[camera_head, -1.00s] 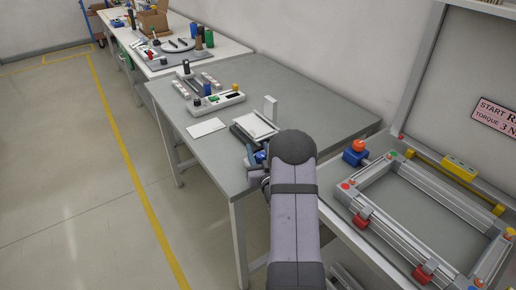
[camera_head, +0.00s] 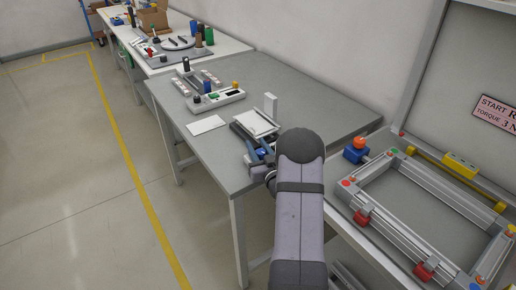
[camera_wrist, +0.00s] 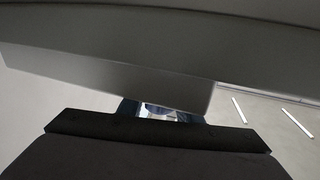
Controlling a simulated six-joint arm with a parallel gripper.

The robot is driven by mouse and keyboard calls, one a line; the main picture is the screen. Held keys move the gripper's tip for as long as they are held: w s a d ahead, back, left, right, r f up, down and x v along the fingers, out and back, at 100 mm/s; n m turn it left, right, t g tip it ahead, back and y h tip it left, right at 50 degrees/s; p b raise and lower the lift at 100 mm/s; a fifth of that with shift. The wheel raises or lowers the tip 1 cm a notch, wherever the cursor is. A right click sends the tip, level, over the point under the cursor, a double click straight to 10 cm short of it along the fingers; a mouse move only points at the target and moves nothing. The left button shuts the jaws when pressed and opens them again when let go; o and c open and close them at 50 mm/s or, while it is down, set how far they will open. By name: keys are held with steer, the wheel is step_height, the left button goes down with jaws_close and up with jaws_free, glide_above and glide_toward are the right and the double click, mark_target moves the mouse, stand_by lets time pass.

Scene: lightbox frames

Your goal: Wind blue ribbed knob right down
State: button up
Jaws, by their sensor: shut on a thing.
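My gripper (camera_head: 258,153) is at the front edge of the grey table, beside a dark fixture (camera_head: 240,131) that carries a pale plate and an upright white block. In the wrist view, the tips of my gripper (camera_wrist: 160,112) show below a grey panel edge, one on each side of a small rounded blue knob (camera_wrist: 158,107). My gripper is shut on this knob. Its ribs and the lower part are hidden by the gripper body. In the head view, my arm and fingers cover most of the knob.
A white card (camera_head: 206,125) lies left of the fixture. A control box (camera_head: 216,102) with several coloured knobs stands behind it. A frame with red clamps (camera_head: 362,215) and a blue block with an orange knob (camera_head: 357,150) are at right. The table's back right is clear.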

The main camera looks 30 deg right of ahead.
mark_target(261, 154)
steer(key=shift+a+r+n+t+y+b, duration=0.15)
steer(key=shift+a+n+y+b, duration=0.25)
steer(key=shift+n+y, duration=0.75)
steer(key=shift+a+f+n+t+y+b, duration=0.15)
steer(key=shift+n+y+b, duration=0.45)
steer(key=shift+y, duration=1.05)
steer(key=shift+r, duration=0.1)
steer(key=o, duration=0.8)
steer(key=shift+c, duration=0.2)
steer(key=shift+s, duration=0.45)
steer(key=shift+s+d+b, duration=0.15)
steer(key=shift+s+b, duration=0.55)
steer(key=shift+s, duration=2.45)
